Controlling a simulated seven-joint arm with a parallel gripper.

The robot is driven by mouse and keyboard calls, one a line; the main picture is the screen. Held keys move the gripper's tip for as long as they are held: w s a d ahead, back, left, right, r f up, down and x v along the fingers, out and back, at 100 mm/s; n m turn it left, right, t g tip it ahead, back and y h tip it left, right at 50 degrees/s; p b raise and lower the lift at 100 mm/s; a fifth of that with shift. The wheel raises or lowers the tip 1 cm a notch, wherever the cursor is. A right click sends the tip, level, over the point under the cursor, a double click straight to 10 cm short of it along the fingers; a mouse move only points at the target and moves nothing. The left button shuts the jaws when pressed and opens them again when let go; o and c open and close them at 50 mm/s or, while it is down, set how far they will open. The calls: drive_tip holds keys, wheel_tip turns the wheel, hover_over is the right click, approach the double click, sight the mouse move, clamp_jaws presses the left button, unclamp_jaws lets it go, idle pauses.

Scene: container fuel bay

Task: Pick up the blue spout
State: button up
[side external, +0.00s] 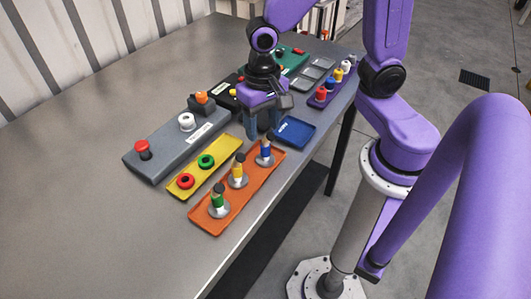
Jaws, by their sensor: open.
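The blue spout (264,153) stands upright on a grey round base at the far right end of the orange tray (207,228). It has a blue body and a dark top. My gripper (262,133) points down with its two fingers apart and nothing visible between them. Its fingertips are close to the spout's top, seemingly just behind or above it. I cannot tell the exact gap or whether they touch.
A yellow spout (238,172) and a green spout (218,200) share the orange tray. A yellow tray (222,155) with red and green rings lies beside it. A blue tray (295,131), a grey button box (165,150) and a purple tray (322,98) are nearby. The left tabletop (90,220) is clear.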

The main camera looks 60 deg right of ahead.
sight(266, 143)
drive_tip(key=shift+s+a+f, duration=0.1)
drive_tip(key=shift+s+f, duration=0.15)
drive_tip(key=shift+f, duration=1.15)
drive_tip(key=shift+s+f, duration=0.2)
drive_tip(key=shift+f, duration=1.2)
clamp_jaws()
